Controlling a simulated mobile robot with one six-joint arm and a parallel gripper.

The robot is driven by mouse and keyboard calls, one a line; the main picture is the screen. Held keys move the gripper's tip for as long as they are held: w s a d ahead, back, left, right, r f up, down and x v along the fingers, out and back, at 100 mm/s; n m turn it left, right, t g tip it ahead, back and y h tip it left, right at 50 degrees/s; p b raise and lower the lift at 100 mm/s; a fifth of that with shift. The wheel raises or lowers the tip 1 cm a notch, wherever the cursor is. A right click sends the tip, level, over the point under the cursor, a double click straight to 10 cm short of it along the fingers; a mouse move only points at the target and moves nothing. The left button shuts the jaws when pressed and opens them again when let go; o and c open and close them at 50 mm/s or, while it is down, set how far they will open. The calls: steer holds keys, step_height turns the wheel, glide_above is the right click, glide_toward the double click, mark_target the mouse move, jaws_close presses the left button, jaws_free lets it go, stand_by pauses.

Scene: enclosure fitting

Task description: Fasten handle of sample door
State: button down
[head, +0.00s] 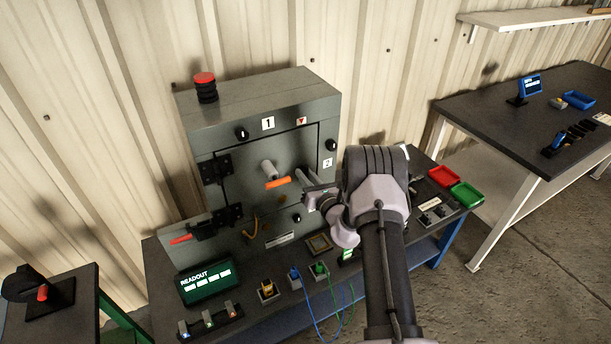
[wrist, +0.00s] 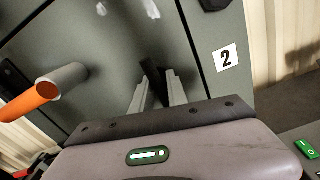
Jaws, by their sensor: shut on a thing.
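The sample door (head: 243,164) is a grey panel in the front of a grey enclosure (head: 318,110), with black hinges at its left. It looks flush with the frame, with a dark seam around it. A grey bar with an orange grip (head: 278,182) sticks out of the door; the orange grip is at the left in the wrist view (wrist: 30,101). My gripper (head: 310,185) is at the door's right side. In the wrist view its fingers (wrist: 153,88) are shut on a dark handle (wrist: 152,70), mostly hidden between them. The label 2 (wrist: 226,58) is to the right.
A red button (head: 204,80) stands on the enclosure. A readout (head: 207,282), several connectors with cables, and red (head: 443,176) and green (head: 467,195) trays are on the bench. Another bench (head: 500,115) is at the right, with open floor in front of it.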

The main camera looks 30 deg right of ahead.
steer(key=c, duration=1.4)
jaws_free()
steer(key=shift+s, duration=0.1)
steer(key=s+p, duration=0.1)
steer(key=s, duration=1.6)
steer(key=shift+d, duration=0.3)
steer(key=shift+s, duration=0.1)
